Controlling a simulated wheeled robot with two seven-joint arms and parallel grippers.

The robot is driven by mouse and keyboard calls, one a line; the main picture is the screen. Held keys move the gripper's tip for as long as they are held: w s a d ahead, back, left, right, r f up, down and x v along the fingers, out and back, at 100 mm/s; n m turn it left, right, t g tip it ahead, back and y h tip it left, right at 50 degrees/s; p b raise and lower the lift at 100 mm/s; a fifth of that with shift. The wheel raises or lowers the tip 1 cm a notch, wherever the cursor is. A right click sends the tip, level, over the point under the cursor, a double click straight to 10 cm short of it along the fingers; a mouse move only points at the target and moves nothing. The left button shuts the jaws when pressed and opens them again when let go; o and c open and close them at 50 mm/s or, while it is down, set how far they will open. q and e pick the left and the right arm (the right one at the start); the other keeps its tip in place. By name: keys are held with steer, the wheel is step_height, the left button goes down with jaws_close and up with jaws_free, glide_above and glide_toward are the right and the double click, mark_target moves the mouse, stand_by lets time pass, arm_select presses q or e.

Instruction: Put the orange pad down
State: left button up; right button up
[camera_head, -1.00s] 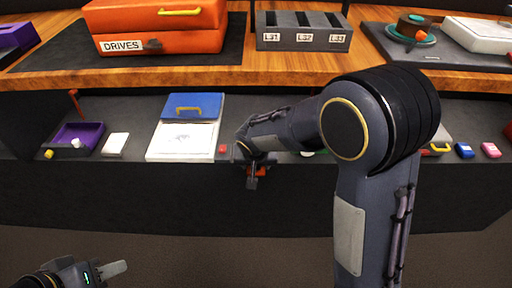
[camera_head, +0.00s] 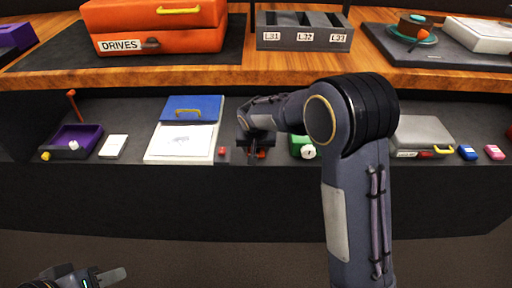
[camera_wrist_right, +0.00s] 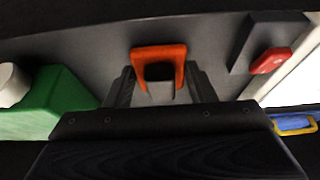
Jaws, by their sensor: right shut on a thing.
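The orange pad (camera_wrist_right: 160,55) shows in the right wrist view as an orange, U-shaped piece between my right gripper's fingertips (camera_wrist_right: 158,86). My right gripper is shut on it. In the head view my right gripper (camera_head: 256,150) is over the lower shelf, and a small bit of orange shows at its tip. I cannot tell whether the pad touches the shelf. My left gripper (camera_head: 108,276) is low at the bottom left, away from the shelf, and its opening is unclear.
On the lower shelf (camera_head: 130,103), a red button block (camera_head: 222,152) and white panel with blue lid (camera_head: 182,140) lie left of the right gripper. A green block (camera_head: 300,146) and grey case (camera_head: 422,132) lie right. The upper wooden shelf (camera_head: 200,78) overhangs behind.

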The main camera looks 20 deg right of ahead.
steer(key=shift+f, duration=0.2)
steer(key=o, duration=0.9)
steer(key=shift+r, duration=0.15)
steer(key=shift+r, duration=0.3)
steer(key=p+v, duration=0.1)
steer(key=v, duration=0.2)
steer(key=s+a+p, duration=0.1)
steer(key=s+a, duration=0.2)
steer(key=s, duration=0.9)
steer(key=s+d+r+y, duration=0.1)
steer(key=s+d+r, duration=0.1)
steer(key=s, duration=0.5)
steer(key=s+d+r+n+y, duration=0.1)
steer(key=s+d+r+y, duration=0.1)
steer(key=s+r, duration=0.2)
steer(key=s+d+r+t+y, duration=0.1)
steer(key=s+d+r+y, duration=0.1)
steer(key=s, duration=0.8)
steer(key=shift+s+d+r+n, duration=0.1)
steer(key=shift+d+r+n, duration=0.2)
steer(key=shift+d+r, duration=0.15)
